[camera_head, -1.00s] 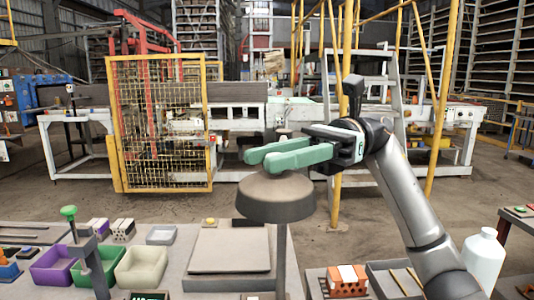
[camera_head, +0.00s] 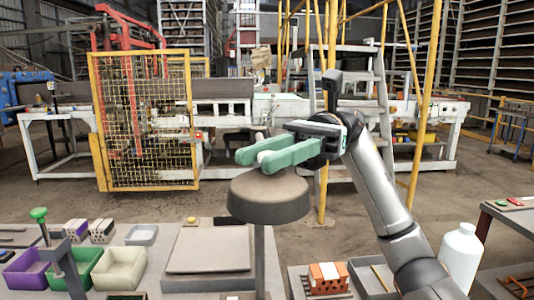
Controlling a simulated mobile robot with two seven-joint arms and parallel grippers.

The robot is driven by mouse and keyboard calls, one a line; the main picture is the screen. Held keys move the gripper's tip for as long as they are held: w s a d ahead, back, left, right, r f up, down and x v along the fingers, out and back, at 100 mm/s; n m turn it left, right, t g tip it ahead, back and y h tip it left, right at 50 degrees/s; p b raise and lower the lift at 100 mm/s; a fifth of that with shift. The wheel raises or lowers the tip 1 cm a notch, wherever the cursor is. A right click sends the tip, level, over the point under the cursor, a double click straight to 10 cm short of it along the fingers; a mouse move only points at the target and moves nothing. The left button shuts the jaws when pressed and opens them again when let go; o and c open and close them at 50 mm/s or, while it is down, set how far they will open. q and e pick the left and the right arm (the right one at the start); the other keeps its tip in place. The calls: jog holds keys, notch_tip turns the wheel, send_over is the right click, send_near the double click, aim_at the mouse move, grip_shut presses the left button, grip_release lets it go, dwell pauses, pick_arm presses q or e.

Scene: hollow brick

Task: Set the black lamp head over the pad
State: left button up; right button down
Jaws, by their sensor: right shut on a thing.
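The dark lamp head (camera_head: 268,203) is a round, wide shade on a grey post (camera_head: 260,262) at the bench's right end. My right gripper (camera_head: 256,151), with green fingers, is shut on the small knob (camera_head: 262,157) on top of the lamp head. The pad (camera_head: 208,250) is a flat grey square on the bench, left of the post. In the picture the lamp head stands mostly to the right of the pad and higher than it. My left gripper is not in view.
Purple (camera_head: 27,268), green (camera_head: 78,268) and cream (camera_head: 120,268) bins stand left of the pad, near a green-knobbed post (camera_head: 58,255). An orange brick (camera_head: 328,278) lies in a tray on the right. A white bottle (camera_head: 460,257) stands at the far right.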

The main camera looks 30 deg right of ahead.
jog(key=shift+f, duration=0.15)
jog(key=c, duration=0.6)
grip_release()
jog(key=shift+s+d, duration=0.1)
jog(key=shift+c, duration=0.2)
jog(key=v, duration=1.2)
jog(key=shift+d+p, duration=0.25)
jog(key=shift+p, duration=0.15)
